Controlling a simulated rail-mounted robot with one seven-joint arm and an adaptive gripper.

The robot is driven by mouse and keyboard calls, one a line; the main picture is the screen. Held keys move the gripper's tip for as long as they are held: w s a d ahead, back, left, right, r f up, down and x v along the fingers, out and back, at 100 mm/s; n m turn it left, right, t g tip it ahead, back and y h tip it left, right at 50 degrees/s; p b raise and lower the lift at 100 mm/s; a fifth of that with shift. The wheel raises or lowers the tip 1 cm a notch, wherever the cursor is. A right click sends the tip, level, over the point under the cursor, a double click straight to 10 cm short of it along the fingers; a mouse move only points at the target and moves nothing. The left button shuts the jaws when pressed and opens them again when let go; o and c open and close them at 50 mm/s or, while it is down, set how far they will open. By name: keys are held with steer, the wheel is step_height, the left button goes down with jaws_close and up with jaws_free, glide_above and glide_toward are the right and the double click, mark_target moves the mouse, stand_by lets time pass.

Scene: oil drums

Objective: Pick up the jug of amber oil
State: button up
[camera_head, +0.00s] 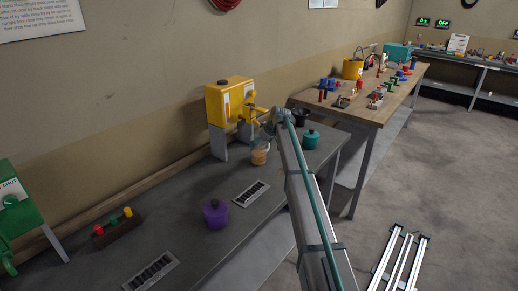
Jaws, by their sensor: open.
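The jug of amber oil (260,154) is a small clear container with orange-amber contents. It stands upright on the grey bench (185,240), in front of the yellow dispenser (229,101). My arm reaches in from the lower right, and my gripper (264,134) is at its far end, just above the jug. The gripper is small and dark here, and its fingers are hard to make out. It is open, with nothing seen held in it. I cannot tell whether it touches the jug's rim.
A teal pot (311,140) and a dark pot (301,118) stand right of the jug. A purple pot (215,213) stands nearer, left. Two vent grilles (251,193) lie in the benchtop. A green machine (18,214) is far left. A cluttered wooden table (410,88) stands behind right.

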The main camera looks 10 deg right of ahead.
steer(key=shift+x, duration=0.9)
steer(key=c, duration=1.2)
steer(key=shift+c, duration=0.2)
steer(key=shift+r, duration=0.2)
